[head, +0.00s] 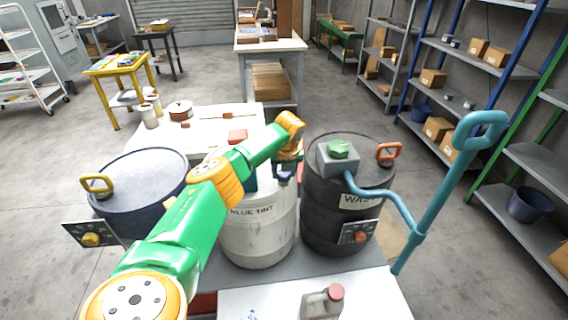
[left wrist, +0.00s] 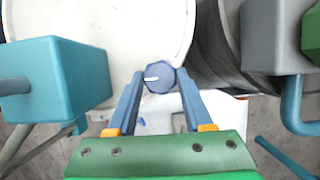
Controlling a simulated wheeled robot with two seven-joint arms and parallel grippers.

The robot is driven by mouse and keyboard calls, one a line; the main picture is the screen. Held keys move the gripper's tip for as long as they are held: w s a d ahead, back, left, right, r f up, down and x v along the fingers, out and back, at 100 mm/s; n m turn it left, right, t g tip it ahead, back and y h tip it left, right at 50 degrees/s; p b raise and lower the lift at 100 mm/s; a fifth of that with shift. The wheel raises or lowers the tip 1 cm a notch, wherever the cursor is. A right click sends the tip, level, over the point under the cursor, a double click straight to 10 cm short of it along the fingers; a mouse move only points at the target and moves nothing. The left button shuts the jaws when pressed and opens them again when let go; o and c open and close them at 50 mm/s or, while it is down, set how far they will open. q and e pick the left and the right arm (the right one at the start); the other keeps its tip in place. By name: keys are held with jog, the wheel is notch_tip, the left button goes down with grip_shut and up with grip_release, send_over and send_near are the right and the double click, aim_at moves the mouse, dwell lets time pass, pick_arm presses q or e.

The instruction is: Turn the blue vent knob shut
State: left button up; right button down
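The white drum (head: 257,235) labelled BLUE TINT stands in the middle of the head view. The blue knob (left wrist: 159,77) is a small faceted cap beside this drum's pale top in the left wrist view. A white mark on it points to the left of that picture. My left gripper (left wrist: 160,82) reaches over the drum with one finger on each side of the knob. The fingertips are at or very near its sides; I cannot tell whether they press on it. In the head view, my left arm hides part of the drum top. My right gripper is not in view.
A dark drum (head: 330,205) labelled WAS… stands close on the right, with a green-capped grey box (head: 338,158) and teal pipe (head: 440,200). A dark blue drum (head: 140,175) stands left. A teal box (left wrist: 62,75) is left of my left gripper in the wrist view.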

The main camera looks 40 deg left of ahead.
pick_arm(q)
grip_shut()
